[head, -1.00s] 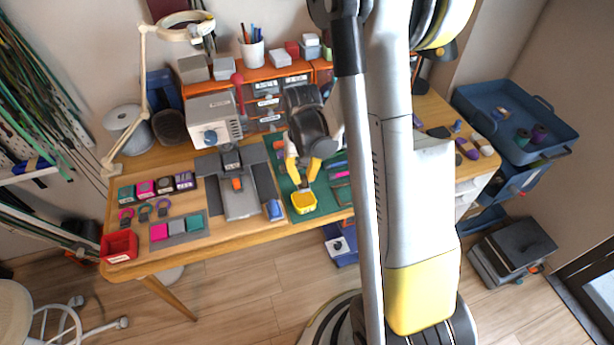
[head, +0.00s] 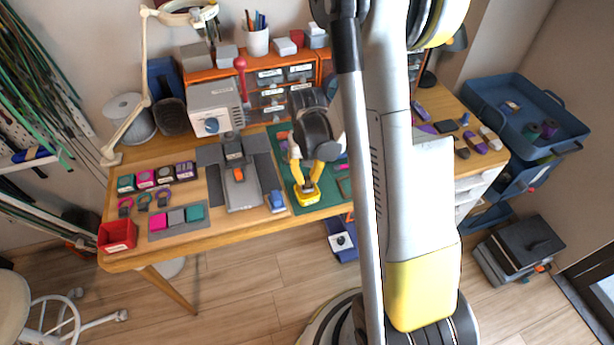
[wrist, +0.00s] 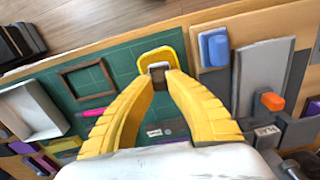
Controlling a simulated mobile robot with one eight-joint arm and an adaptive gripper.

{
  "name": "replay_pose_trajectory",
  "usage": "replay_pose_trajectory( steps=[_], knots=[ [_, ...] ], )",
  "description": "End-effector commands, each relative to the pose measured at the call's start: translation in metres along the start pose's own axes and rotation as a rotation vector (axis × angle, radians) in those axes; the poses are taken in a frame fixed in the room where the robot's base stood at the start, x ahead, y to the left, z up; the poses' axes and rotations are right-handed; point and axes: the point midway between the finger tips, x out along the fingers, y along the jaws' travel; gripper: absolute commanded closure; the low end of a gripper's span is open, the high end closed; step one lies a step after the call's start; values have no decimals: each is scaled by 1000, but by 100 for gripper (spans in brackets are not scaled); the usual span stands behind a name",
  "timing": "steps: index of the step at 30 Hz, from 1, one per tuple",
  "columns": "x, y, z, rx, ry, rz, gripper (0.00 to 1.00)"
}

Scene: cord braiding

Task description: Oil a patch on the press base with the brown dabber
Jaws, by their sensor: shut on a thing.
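My gripper (head: 307,187) reaches down over the green mat, its yellow fingers closed together at a small yellow dish (head: 303,199). In the wrist view, the fingertips (wrist: 158,74) are shut on a small dark-brown piece with a pale top (wrist: 158,67), which looks like the brown dabber. It is at the yellow dish (wrist: 160,55), mostly hidden by the fingers. I cannot tell whether it touches the dish floor. The grey press base (head: 242,194) lies left of the gripper in the head view; it also shows in the wrist view (wrist: 262,75), to the right.
A blue block (head: 277,201) stands between the press base and the dish. A dark frame (wrist: 88,80) lies on the green mat (wrist: 125,60). A grey machine (head: 214,105) and orange drawers stand behind. A red bin (head: 117,236) sits at the table's left corner.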

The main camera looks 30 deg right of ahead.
Motion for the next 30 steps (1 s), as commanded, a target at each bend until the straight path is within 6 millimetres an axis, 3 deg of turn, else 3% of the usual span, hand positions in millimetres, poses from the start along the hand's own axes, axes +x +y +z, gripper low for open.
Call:
replay_pose_trajectory(
  steps=[30],
  knots=[
    [10,0,0,0,0,0,100]
  ],
)
